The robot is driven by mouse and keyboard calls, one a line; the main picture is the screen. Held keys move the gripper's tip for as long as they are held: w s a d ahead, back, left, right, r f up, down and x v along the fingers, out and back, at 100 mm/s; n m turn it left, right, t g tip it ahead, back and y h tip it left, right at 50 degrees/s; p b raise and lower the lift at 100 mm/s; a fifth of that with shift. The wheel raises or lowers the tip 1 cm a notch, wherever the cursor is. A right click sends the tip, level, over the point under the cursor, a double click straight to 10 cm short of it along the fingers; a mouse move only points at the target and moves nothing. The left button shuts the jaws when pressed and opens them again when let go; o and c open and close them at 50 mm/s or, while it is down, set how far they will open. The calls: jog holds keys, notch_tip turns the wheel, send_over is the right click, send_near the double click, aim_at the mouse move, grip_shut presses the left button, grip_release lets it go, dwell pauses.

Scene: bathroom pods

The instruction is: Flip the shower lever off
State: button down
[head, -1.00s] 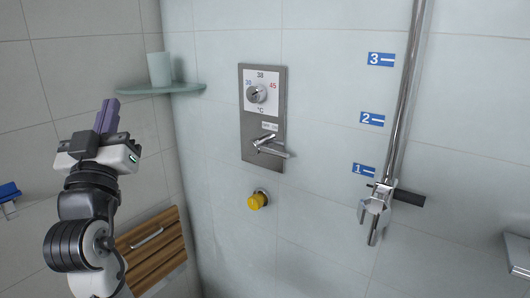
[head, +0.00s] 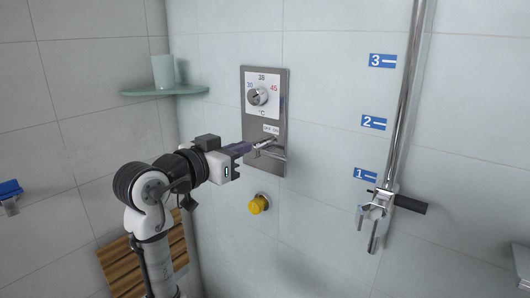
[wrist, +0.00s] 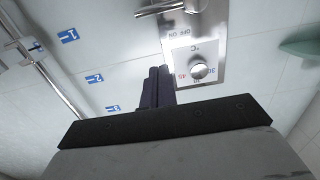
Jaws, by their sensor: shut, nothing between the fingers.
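The shower lever (head: 269,149) is a chrome handle on the lower part of a grey metal panel (head: 282,161), under an OFF/ON label. In the head view it points to the right and slightly down. My gripper (head: 246,148) is shut and empty, its dark purple fingers just left of the lever's left end. I cannot tell whether they touch it. In the wrist view the lever (wrist: 160,8) shows at the top edge, beyond the shut fingertips (wrist: 160,70), with the OFF/ON label (wrist: 180,34) upside down.
A temperature dial (head: 258,96) sits above the lever. A yellow knob (head: 258,204) sticks out below the panel. A glass shelf with a cup (head: 163,72) is at upper left. A chrome rail (head: 402,110) with a holder stands right.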

jog(key=p, duration=0.3)
send_over(270, 155)
jog(key=s, duration=0.4)
jog(key=f, duration=0.2)
jog(key=w+f+p, duration=0.1)
jog(key=f, duration=0.1)
jog(key=shift+f, duration=0.2)
jog(key=shift+f+m+b, duration=0.25)
jog(key=shift+m+b, duration=0.05)
jog(key=shift+b, duration=0.25)
